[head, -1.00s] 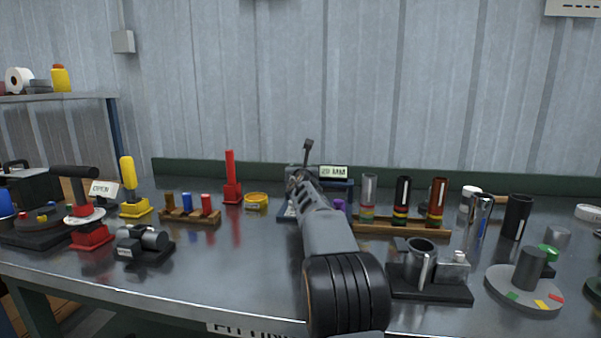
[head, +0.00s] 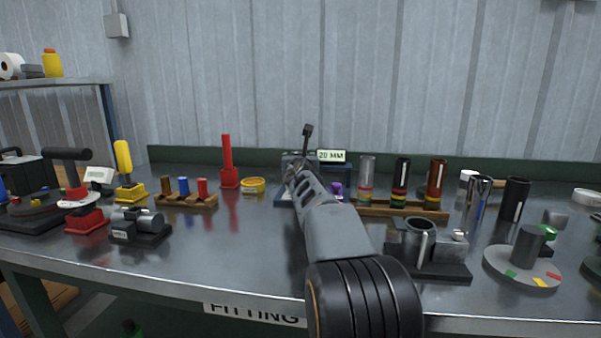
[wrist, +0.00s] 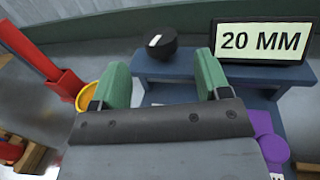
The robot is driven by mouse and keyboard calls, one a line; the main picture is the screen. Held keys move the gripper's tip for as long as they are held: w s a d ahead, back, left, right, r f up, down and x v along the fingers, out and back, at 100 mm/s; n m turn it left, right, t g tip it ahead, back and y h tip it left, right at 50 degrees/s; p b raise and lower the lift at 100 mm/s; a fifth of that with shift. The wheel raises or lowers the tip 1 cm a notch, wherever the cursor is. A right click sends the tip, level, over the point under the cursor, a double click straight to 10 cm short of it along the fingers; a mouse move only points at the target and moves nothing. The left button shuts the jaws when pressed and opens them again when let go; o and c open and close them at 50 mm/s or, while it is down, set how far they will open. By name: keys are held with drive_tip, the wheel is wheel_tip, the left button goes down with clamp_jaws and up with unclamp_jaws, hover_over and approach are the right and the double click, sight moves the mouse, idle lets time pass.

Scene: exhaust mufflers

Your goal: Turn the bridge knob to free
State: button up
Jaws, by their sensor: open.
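A black round knob (wrist: 162,42) with a white mark on its face sits on a dark blue bridge-like stand (wrist: 190,72) in the wrist view. A lit display (wrist: 262,41) reading "20 MM" stands on the same stand, right of the knob; it also shows in the head view (head: 331,156). My gripper (wrist: 162,68) is open, its two green fingers apart, with the knob framed beyond and between them. Nothing shows between the fingers. In the head view my arm hides most of the stand, and I cannot make out the knob there.
A red upright lever (wrist: 40,60) and a yellow ring (wrist: 88,97) lie left of the gripper, and a purple object (wrist: 266,140) right. In the head view a wooden rack of tubes (head: 400,208) and a black-based fixture (head: 430,267) stand right of my arm.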

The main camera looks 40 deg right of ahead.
drive_tip(key=v, duration=0.7)
drive_tip(key=shift+s, duration=0.2)
drive_tip(key=shift+a, duration=0.1)
